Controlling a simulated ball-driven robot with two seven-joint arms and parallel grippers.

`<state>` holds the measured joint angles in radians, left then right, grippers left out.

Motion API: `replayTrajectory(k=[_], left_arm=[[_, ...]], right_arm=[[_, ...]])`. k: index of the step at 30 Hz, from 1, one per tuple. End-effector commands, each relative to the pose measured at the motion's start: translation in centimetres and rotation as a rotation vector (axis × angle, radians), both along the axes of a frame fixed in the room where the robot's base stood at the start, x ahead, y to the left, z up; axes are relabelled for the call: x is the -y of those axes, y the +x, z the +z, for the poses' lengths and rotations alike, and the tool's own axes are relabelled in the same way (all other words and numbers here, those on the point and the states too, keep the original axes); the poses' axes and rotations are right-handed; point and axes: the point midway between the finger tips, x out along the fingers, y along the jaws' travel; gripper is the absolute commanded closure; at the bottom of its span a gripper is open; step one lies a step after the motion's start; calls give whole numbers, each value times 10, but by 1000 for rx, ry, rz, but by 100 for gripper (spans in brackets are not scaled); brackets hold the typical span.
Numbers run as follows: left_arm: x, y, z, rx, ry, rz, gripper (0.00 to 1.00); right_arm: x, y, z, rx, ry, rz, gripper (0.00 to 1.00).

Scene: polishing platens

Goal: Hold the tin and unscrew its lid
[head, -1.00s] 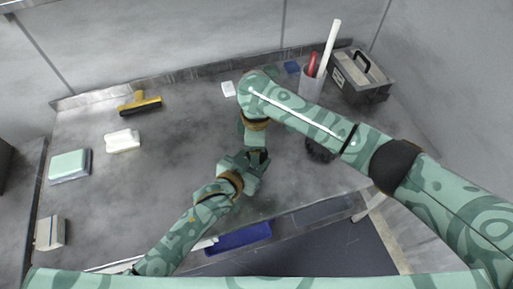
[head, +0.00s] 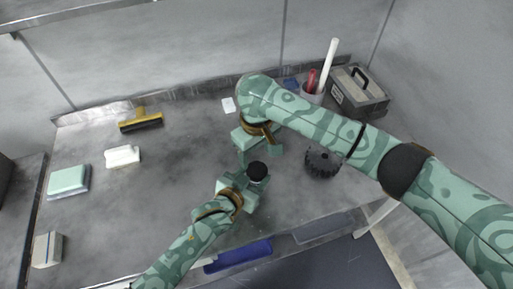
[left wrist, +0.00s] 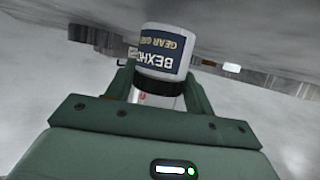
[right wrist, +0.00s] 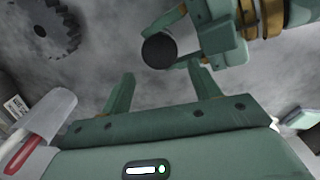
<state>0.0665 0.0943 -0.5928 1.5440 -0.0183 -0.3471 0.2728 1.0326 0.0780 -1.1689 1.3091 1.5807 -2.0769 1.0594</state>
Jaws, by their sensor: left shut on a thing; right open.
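The tin (left wrist: 165,52) is a white can with a dark blue label, its lettering upside down in the left wrist view. Its black lid (right wrist: 159,50) shows as a round disc in the right wrist view and in the head view (head: 257,170). My left gripper (left wrist: 158,78) is shut on the tin, a finger on each side, holding it up over the bench. My right gripper (right wrist: 161,72) is open and empty. Its fingertips point toward the lid, with the lid just beyond them and not between them. In the head view the tin's body is mostly hidden by the grippers.
A dark toothed disc (head: 322,162) lies right of the grippers on the grey bench (head: 180,185). A toolbox (head: 358,92) and a holder with a white rod (head: 330,62) stand at the back right. A blue tray (head: 238,256) is at the front.

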Motion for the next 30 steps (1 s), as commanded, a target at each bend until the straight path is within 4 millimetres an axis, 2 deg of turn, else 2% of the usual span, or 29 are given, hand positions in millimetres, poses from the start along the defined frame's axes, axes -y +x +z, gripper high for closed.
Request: replayTrajectory(k=[6, 12, 22, 23, 24, 27, 30], left_arm=[[0, 0, 0, 1, -1, 0, 100], [0, 0, 0, 1, -1, 0, 100], [0, 0, 0, 1, -1, 0, 100], [0, 0, 0, 1, -1, 0, 100], [0, 0, 0, 1, -1, 0, 100], [0, 0, 0, 1, -1, 0, 100], [0, 0, 0, 1, -1, 0, 100]], right_arm=[[0, -1, -38, -3, -3, -1, 38], [0, -1, -63, -2, -1, 1, 38], [0, 0, -69, 1, -1, 3, 38], [0, 0, -69, 1, -1, 3, 41], [0, 0, -68, 1, -1, 3, 52], [0, 0, -68, 1, -1, 3, 74], [0, 0, -68, 1, -1, 3, 75]])
